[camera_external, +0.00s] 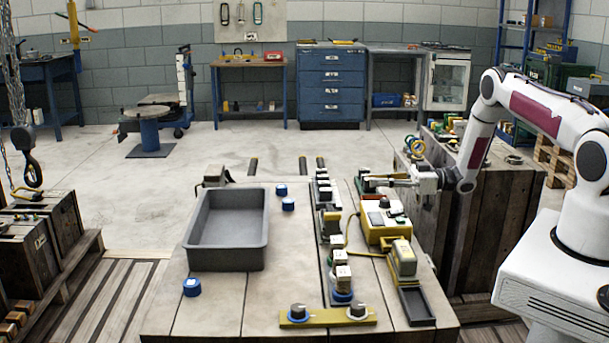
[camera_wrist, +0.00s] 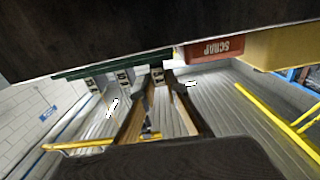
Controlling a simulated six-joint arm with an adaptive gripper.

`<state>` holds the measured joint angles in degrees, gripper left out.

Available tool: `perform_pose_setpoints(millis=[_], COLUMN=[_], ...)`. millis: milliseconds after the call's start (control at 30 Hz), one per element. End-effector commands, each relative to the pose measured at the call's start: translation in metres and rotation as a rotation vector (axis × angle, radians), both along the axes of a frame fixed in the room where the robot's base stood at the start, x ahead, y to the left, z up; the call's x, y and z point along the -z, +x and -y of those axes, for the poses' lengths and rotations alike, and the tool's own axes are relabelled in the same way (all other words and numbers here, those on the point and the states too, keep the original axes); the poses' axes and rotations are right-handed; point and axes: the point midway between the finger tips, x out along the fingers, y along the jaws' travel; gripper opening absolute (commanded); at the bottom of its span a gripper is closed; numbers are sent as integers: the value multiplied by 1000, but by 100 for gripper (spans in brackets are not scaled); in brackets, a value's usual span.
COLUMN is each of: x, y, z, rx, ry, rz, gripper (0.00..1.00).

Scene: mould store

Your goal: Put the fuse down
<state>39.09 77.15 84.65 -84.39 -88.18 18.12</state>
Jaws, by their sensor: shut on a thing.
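My gripper (camera_external: 385,182) reaches in from the right, above the right part of the wooden workbench top (camera_external: 225,305). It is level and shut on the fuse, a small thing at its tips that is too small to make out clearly. Below the gripper stands a yellow box (camera_external: 383,234) with a red part and a dark knob on top. A row of black and white modules (camera_external: 327,195) runs along the bench to the left of the gripper.
A grey empty tray (camera_external: 227,260) sits on the left of the bench, with several blue round pieces (camera_external: 192,287) around it. A yellow bar with two knobs (camera_external: 327,319) lies at the front edge. A red SCRAP box (camera_wrist: 213,50) shows upside down in the wrist view.

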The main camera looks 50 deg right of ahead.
Motion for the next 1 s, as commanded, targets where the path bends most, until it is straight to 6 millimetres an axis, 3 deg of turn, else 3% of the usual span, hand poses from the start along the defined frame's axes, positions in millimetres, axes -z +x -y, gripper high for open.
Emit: perform_pose_setpoints(millis=[633, 667, 700, 1000], x=[8, 8, 8, 8], y=[0, 0, 0, 0], z=[0, 0, 0, 0], rx=[0, 0, 0, 0], ry=[0, -1, -1, 0], rz=[0, 1, 1, 0], gripper=[0, 21, 30, 30])
